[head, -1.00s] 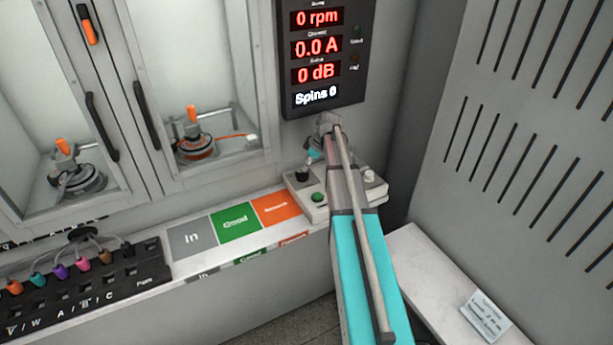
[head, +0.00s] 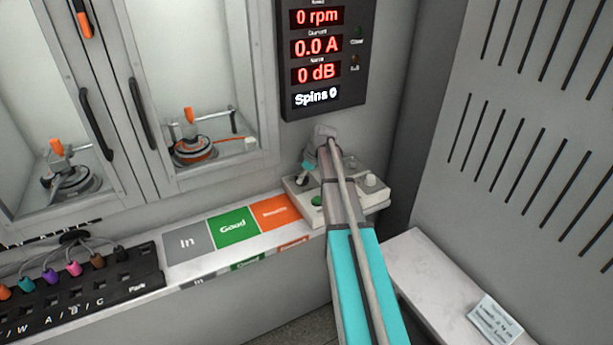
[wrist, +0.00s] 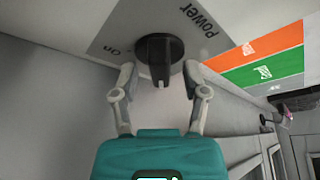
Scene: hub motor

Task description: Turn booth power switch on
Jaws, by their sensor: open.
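The power switch (wrist: 158,52) is a round black knob with a raised grip bar, on a grey plate lettered "Power" and "on" in the wrist view. In the head view the dark knob (head: 302,180) is partly covered at the left end of the pale control box (head: 376,199). My gripper (wrist: 160,73) is open, with one finger on each side of the knob's bar. Gaps show between the fingers and the bar. In the head view my gripper (head: 309,165) is just above the knob, and my arm hides the middle of the box.
A green button (head: 316,200) and a white knob (head: 370,179) are on the same box. The display panel (head: 322,58) hangs close above, reading 0 rpm, 0.0 A, 0 dB. A slotted wall (head: 520,150) stands at right. In, Good and orange pads (head: 233,228) lie left.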

